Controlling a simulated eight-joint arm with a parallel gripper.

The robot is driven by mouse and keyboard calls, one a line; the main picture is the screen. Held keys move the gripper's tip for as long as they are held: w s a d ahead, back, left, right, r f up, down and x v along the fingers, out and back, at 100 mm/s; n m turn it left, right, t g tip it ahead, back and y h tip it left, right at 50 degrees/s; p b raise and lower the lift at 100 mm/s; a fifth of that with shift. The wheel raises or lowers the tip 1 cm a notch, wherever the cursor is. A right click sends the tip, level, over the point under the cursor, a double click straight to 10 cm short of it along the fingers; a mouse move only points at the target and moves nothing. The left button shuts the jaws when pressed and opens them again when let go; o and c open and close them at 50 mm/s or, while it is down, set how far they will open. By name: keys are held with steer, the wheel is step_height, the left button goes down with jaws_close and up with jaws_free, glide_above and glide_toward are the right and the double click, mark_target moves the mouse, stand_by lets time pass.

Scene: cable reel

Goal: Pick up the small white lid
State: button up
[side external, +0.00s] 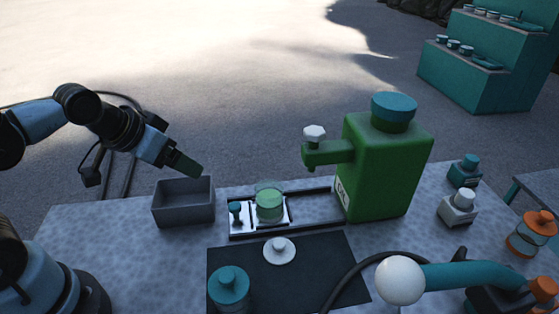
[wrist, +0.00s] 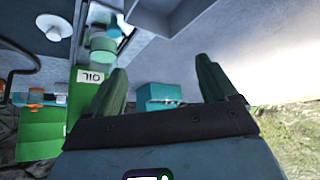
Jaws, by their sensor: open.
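The small white lid (side external: 279,250) is a round disc with a knob on top. It lies flat on the dark mat (side external: 318,262) at the front of the table. It also shows in the wrist view (wrist: 54,29) at the upper left, apart from my fingers. My gripper (side external: 192,167) is raised above the back left of the table, near the grey box, well away from the lid. In the wrist view my two green fingers (wrist: 161,66) are spread apart with nothing between them.
An open grey box (side external: 183,218) stands below my gripper. A light green jar (side external: 270,205) sits in a metal tray (side external: 318,216) behind the mat. A tall green oil dispenser (side external: 382,170) stands right. A teal-capped container (side external: 229,288) and a white-ended teal lamp (side external: 455,276) flank the mat's front.

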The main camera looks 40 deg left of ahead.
steer(key=shift+o, duration=0.6)
steer(key=n+g, duration=0.3)
steer(key=g, duration=0.4)
glide_above(278, 244)
step_height(278, 244, down, 2)
steer(key=f, duration=0.6)
steer(key=shift+w+d+f, duration=0.1)
steer(key=shift+w+f, duration=0.1)
steer(key=shift+s+f, duration=0.15)
steer(key=shift+f, duration=1.2)
steer(key=shift+s+f, duration=0.1)
steer(key=shift+f, duration=1.2)
